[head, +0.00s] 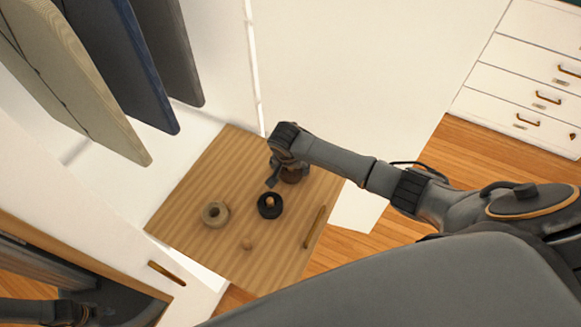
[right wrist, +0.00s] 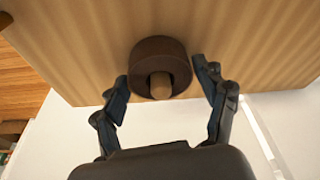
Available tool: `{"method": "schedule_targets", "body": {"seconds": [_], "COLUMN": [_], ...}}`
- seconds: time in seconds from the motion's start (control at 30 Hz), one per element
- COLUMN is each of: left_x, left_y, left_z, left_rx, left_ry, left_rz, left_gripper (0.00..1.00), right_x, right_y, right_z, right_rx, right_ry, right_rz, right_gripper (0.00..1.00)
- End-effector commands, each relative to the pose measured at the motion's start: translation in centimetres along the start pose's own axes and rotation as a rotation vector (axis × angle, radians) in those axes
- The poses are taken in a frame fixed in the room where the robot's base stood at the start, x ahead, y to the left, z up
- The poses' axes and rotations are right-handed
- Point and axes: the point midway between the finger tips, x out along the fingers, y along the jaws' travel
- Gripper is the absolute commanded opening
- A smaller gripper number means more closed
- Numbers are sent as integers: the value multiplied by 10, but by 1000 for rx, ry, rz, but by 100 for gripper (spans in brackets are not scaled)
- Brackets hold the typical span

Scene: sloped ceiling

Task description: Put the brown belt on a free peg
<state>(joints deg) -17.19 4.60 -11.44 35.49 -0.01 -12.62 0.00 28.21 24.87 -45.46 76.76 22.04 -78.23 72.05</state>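The brown belt (head: 291,174) is a rolled coil on the wooden board, partly hidden under my right gripper (head: 281,170) in the head view. In the right wrist view the brown belt (right wrist: 161,62) sits around a wooden peg (right wrist: 160,85), whose end sticks out of the coil. The fingers of my right gripper (right wrist: 161,80) are spread on either side of the coil, with gaps showing. A bare peg (head: 247,243) stands near the board's lower edge. My left gripper (head: 78,312) is at the bottom left corner, too dark and small to read.
The wooden board (head: 190,180) also carries a beige coil (head: 215,214) and a black coil (head: 269,205) on pegs. Hanging garments (head: 75,75) are at upper left. White drawers (head: 535,70) stand at upper right.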

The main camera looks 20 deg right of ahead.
Motion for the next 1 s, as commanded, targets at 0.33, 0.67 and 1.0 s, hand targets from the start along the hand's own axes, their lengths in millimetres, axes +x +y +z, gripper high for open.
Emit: {"method": "schedule_targets", "body": {"seconds": [0.33,0.67,1.0], "left_x": [0,0,0], "left_y": [-1,-1,0], "left_z": [1,1,0], "left_rx": [0,0,0], "left_ry": [-1,0,1], "left_rz": [-1,-1,0], "left_gripper": [40,40,40], "right_x": [0,-35,-102], "right_y": [0,-1,-1], "right_z": [0,0,0], "right_rx": [0,-1,0], "right_ry": [0,2,1], "right_rz": [1,-4,-3], "right_gripper": [92,92,92]}}
